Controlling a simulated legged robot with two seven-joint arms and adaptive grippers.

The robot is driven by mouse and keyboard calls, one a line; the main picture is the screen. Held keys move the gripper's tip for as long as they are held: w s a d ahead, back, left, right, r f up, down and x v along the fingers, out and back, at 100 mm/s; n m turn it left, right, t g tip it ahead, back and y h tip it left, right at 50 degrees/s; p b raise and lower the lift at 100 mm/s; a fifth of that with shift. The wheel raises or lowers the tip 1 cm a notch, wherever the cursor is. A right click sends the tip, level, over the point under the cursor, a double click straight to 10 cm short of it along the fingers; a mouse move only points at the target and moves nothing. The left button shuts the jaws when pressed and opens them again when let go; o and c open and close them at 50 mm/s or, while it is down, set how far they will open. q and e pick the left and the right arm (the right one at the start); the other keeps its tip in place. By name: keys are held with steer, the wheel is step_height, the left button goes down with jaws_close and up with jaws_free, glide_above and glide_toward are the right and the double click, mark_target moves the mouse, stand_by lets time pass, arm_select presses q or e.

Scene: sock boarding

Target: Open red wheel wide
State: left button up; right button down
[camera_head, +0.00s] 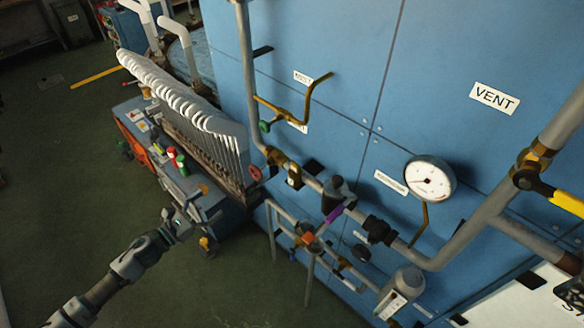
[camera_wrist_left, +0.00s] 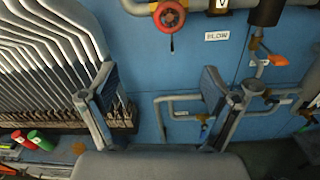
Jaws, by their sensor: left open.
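The red wheel (camera_head: 255,173) is a small round handwheel on the pipework at the blue wall, just right of the rack of white forms. In the left wrist view the red wheel (camera_wrist_left: 169,16) shows at the top, above and between my fingers. My left gripper (camera_head: 178,217) is open and empty, to the left of the wheel and lower in the picture. In the left wrist view both fingers of my left gripper (camera_wrist_left: 157,82) stand wide apart, with blue wall between them. They do not touch the wheel. My right gripper is not in view.
A rack of white sock forms (camera_head: 190,100) stands left of the wheel, above a bench with red and green buttons (camera_head: 176,160). Grey pipes with valves and a round gauge (camera_head: 430,180) run along the blue wall to the right. Green floor (camera_head: 60,190) is open at left.

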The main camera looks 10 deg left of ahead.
arm_select(q)
steer(key=d+r+m+h, duration=0.1)
steer(key=d, duration=0.2)
steer(key=p, duration=0.1)
glide_toward(254, 173)
steer(key=p+x, duration=0.1)
steer(key=x, duration=1)
steer(key=shift+s+d, duration=0.15)
steer(key=shift+a+f, duration=0.15)
steer(key=shift+a, duration=0.3)
steer(key=shift+d, duration=0.2)
steer(key=c, duration=0.8)
steer(key=shift+d, duration=0.15)
steer(key=c, duration=0.4)
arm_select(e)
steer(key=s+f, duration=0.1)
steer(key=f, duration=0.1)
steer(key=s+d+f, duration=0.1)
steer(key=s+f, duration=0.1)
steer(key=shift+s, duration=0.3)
